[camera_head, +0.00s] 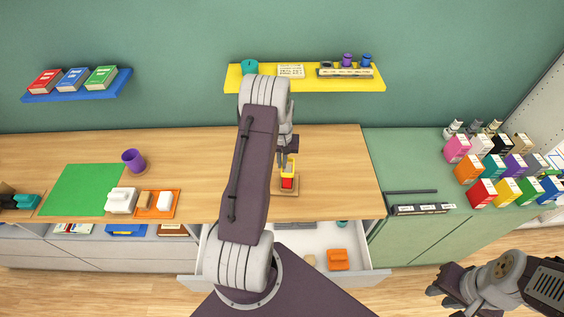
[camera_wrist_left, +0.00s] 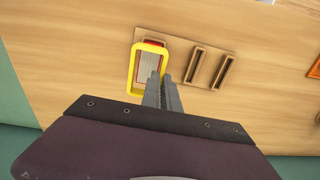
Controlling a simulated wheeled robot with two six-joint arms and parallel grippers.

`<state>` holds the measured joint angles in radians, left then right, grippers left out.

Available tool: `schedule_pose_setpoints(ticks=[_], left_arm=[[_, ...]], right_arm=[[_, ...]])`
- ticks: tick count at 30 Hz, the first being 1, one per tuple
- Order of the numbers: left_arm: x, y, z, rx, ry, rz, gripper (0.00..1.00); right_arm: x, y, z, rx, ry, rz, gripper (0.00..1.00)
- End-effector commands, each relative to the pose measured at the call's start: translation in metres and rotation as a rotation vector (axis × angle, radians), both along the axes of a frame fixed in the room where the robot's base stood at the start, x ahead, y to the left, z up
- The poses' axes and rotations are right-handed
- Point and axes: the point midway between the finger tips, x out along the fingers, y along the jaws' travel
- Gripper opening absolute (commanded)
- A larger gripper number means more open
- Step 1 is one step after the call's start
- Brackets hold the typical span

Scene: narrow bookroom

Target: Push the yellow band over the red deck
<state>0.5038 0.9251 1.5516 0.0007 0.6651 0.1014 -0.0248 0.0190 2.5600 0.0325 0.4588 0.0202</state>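The yellow band (camera_head: 289,167) is an open rectangular loop; it also shows in the left wrist view (camera_wrist_left: 137,66). The red deck (camera_head: 287,183) stands on a wooden board (camera_head: 291,193). In the left wrist view the deck's pale striped top and red edge (camera_wrist_left: 151,61) show inside the band's outline. How far down the band sits around the deck I cannot tell. My left gripper (camera_head: 283,163) has its fingers (camera_wrist_left: 161,76) close together across the band's right wall, one inside the loop and one outside. My right gripper (camera_head: 437,291) is at the lower right, away from the table; its opening is unclear.
The board has two empty slotted holders (camera_wrist_left: 207,68) beside the deck. An open drawer (camera_head: 290,242) with an orange item (camera_head: 338,260) lies below the counter edge. A green mat (camera_head: 82,188) and purple cup (camera_head: 133,160) are left. Coloured boxes (camera_head: 482,193) crowd the right.

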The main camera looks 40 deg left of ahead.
Motion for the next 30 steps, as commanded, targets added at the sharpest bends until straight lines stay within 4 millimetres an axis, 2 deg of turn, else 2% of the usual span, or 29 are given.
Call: schedule_pose_setpoints(ticks=[18,30], left_arm=[[0.000,0.000,-0.017,0.000,0.000,0.000,0.00],[0.000,0.000,-0.002,0.000,0.000,0.000,0.00]], right_arm=[[0.000,0.000,-0.012,0.000,0.000,0.000,0.27],[0.000,0.000,0.000,0.000,0.000,0.000,0.27]])
